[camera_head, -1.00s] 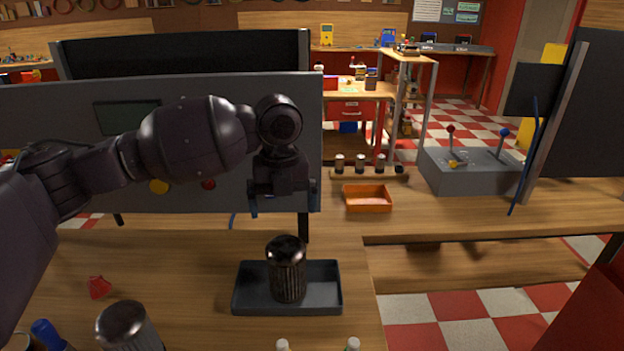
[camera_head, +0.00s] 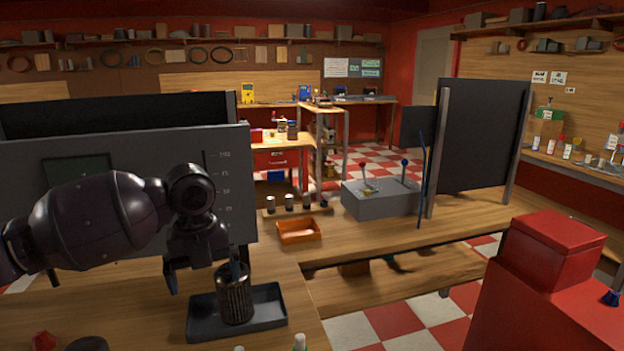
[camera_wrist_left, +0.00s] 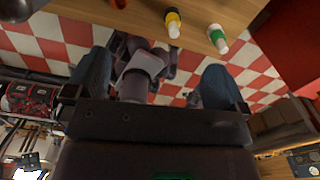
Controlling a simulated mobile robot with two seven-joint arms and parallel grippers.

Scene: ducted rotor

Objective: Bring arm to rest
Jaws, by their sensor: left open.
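My left gripper (camera_head: 204,272) is in the left part of the head view, in front of a grey panel. Its two fingers are apart. One finger overlaps the top of a dark ribbed canister (camera_head: 235,300) in the picture; I cannot tell whether they touch. The canister stands upright in a dark grey tray (camera_head: 272,308) on the wooden bench. In the left wrist view the two fingers (camera_wrist_left: 155,78) are wide apart, with parts of my own body and checkered floor seen between them and nothing held. My right gripper is not in view.
An orange tray (camera_head: 299,232) and a grey box with two levers (camera_head: 380,200) are on the bench behind. The grey panel (camera_head: 130,150) stands close behind my left arm. A red cabinet (camera_head: 550,290) is at lower right. Checkered floor lies between.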

